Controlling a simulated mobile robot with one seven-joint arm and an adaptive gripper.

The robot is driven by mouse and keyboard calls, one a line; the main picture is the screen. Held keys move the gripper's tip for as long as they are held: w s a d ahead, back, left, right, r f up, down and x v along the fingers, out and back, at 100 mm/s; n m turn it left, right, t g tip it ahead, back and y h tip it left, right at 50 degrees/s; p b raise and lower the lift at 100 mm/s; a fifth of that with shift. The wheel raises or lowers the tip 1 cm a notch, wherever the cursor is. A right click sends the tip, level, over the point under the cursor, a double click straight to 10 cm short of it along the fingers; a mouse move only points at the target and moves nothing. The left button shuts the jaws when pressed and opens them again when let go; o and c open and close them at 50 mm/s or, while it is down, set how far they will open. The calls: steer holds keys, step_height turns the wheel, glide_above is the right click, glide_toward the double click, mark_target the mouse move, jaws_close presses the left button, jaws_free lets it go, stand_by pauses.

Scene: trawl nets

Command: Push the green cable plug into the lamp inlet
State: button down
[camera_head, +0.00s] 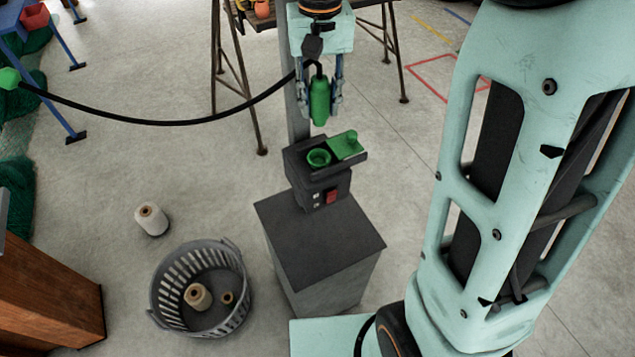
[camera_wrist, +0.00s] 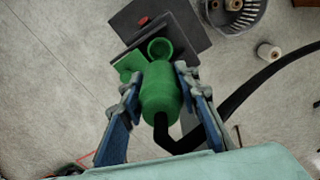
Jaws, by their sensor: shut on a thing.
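My gripper (camera_head: 321,88) is shut on the green cable plug (camera_head: 320,101), one finger on each side. In the head view the plug hangs upright above the dark box with the green lamp inlet (camera_head: 318,157), with a visible gap between them. The inlet is a round green socket, and its green lid (camera_head: 346,146) stands open to the right. In the wrist view the plug (camera_wrist: 160,92) sits between the fingers (camera_wrist: 162,95), and the inlet ring (camera_wrist: 160,48) shows just beyond its front end. A black cable (camera_head: 170,123) runs from the plug to the left.
The inlet box, with a red switch (camera_head: 331,197), stands on a grey pedestal (camera_head: 318,250). A grey basket (camera_head: 240,330) with spools and a loose white spool (camera_head: 151,220) lie on the floor at left. A trestle table (camera_head: 218,80) stands behind.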

steer(key=b, duration=0.8)
glide_above(319, 163)
steer(key=shift+f, duration=5.35)
steer(key=shift+f+b, duration=0.3)
steer(key=shift+f, duration=0.35)
steer(key=c, duration=1.4)
jaws_free()
step_height(319, 163, up, 12)
steer(key=shift+r, duration=0.1)
